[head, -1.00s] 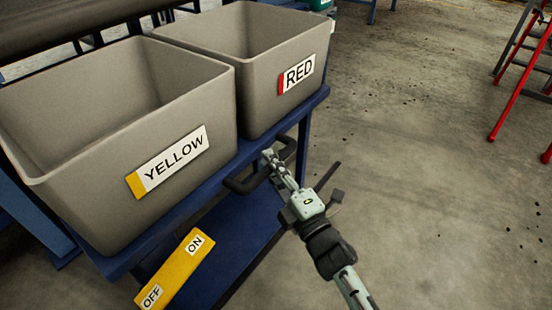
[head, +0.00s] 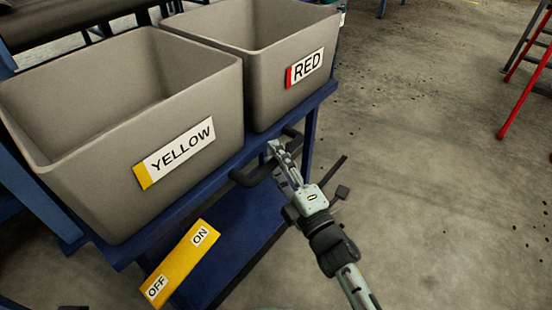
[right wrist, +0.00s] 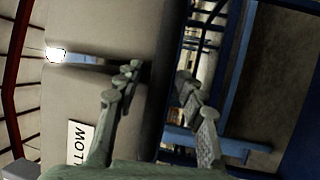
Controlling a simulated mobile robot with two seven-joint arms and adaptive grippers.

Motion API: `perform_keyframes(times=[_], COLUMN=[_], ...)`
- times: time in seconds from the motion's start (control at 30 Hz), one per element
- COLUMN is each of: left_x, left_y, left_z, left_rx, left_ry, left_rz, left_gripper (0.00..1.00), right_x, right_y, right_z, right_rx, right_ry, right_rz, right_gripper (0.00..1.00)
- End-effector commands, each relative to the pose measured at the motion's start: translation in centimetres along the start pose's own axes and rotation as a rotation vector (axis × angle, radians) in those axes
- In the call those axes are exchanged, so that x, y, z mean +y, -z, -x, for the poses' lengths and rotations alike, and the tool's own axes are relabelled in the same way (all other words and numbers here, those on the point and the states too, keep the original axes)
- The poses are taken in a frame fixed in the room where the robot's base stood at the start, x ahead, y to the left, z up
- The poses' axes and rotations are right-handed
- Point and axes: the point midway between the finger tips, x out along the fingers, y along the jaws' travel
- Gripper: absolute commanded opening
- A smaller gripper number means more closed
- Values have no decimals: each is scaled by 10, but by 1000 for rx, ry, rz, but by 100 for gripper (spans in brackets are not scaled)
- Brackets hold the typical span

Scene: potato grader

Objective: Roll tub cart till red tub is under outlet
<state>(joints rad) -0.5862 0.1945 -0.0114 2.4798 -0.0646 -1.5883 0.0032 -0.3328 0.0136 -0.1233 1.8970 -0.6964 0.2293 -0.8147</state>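The tub cart (head: 222,178) is blue and carries two grey tubs side by side. The tub with the YELLOW label (head: 85,165) is nearer on the left, and the red tub (head: 262,88) is behind it to the right. My right gripper (head: 272,152) is at the dark cart handle (head: 245,178) on the side facing me. In the right wrist view, its fingers (right wrist: 155,85) lean inward on both sides of a dark band, which looks like the handle. Finger contact is hard to see. My left gripper is not recognisable in view. No outlet is clearly visible.
A yellow ON/OFF panel (head: 180,265) is low in front of the cart. A dark roller-like part (head: 70,20) lies behind the tubs at upper left. A red stand (head: 522,90) is at far right. The concrete floor (head: 430,190) right of the cart is open.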

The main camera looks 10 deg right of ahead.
Motion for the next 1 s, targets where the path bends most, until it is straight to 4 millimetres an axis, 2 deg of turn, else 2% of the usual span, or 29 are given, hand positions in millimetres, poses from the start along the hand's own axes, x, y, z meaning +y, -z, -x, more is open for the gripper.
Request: perform_keyframes(times=[0.17, 0.5, 0.63, 0.8, 1.0], left_x=[0, -1, -1, -1, -1], left_y=[-1, 0, 1, 1, 1], left_z=[0, 0, 0, 0, 0], left_rx=[-2, 1, 2, 2, 2], left_ry=[-1, 1, 2, 2, 2], left_rz=[1, 1, 1, 0, 0], left_gripper=[0, 0, 0, 0, 0], right_x=[-1, -1, -1, 0, 0], right_y=[0, 0, 0, 0, 0], right_z=[12, 82, 103, 118, 121], right_rx=[-2, -3, -1, -1, 0], right_ry=[3, 5, 3, 1, 0], right_rz=[0, -2, -1, 0, 0], right_gripper=[39, 39, 39, 39, 39])
